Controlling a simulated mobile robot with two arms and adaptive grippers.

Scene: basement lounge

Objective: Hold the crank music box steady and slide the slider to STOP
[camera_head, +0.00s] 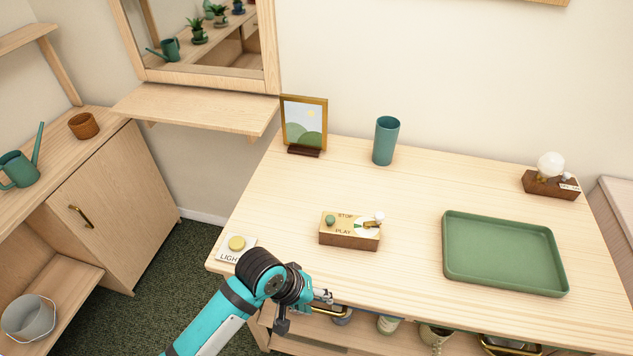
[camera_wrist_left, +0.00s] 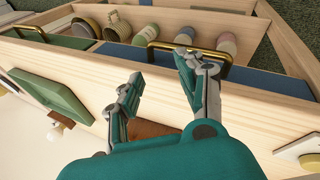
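The crank music box (camera_head: 350,239) is a small wooden box with a pale top marked STOP at the back and PLAY at the front. It stands on the table, left of the green tray. A green knob (camera_head: 330,220) and a white knob (camera_head: 379,217) show on it; the slider's exact position is too small to tell. My left gripper (camera_head: 325,297) is at the table's front edge, in front of the box and apart from it. In the left wrist view its fingers (camera_wrist_left: 158,85) are spread and empty, and part of a brown box shows behind them. My right gripper is not in view.
The green tray (camera_head: 505,284) lies at right on the table (camera_head: 270,205). A LIGHT button (camera_head: 236,245) is at the left front corner. A picture frame (camera_head: 304,122), teal cup (camera_head: 385,140) and bulb lamp (camera_head: 550,180) stand behind.

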